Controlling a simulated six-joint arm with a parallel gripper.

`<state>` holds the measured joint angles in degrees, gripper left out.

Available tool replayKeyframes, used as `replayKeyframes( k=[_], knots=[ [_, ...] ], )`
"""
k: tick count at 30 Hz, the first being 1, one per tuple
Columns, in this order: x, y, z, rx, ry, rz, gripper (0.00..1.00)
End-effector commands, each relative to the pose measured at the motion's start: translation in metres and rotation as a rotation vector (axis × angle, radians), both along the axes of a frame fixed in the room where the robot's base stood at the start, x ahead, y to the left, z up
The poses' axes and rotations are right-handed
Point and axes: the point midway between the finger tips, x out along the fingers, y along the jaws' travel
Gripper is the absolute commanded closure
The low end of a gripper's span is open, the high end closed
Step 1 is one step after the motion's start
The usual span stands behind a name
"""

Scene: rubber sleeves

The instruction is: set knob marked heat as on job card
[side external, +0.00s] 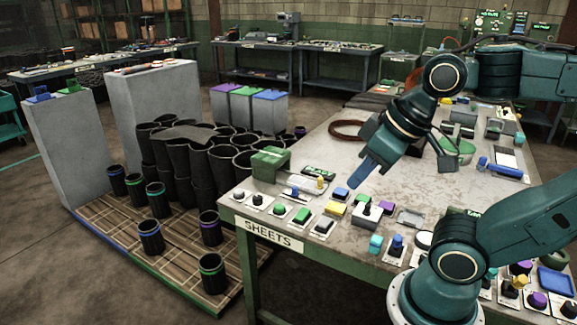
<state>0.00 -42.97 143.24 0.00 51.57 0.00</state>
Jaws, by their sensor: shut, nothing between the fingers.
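My gripper (361,184) is shut and empty, its blue fingers pointing down and left above the table, behind the front row of controls. More coloured knobs (537,299) stand at the lower right. Their markings are too small to read, so I cannot tell which is marked heat. I cannot pick out a job card with certainty; a white sheet (505,158) lies at the right.
The worktable (315,150) carries a SHEETS label on its front. A green box (270,163) and a brown coil (348,130) lie on it. Black sleeves (200,165) stand on a pallet at the left.

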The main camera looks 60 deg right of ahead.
Motion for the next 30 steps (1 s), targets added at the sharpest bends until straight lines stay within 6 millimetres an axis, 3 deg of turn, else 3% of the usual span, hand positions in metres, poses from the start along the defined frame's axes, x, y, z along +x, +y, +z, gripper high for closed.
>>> replayKeyframes(
  k=[1, 9, 17, 30],
  knots=[
    [0.0, 0.0, 0.0, 0.0, 0.0, 0.0, 0.98],
    [0.008, -0.001, 0.005, -0.012, 0.011, 0.015, 0.47],
    [0.043, -0.009, 0.023, -0.063, 0.055, 0.089, 0.47],
    [0.136, -0.035, 0.041, -0.164, 0.16, 0.28, 0.47]
  ],
)
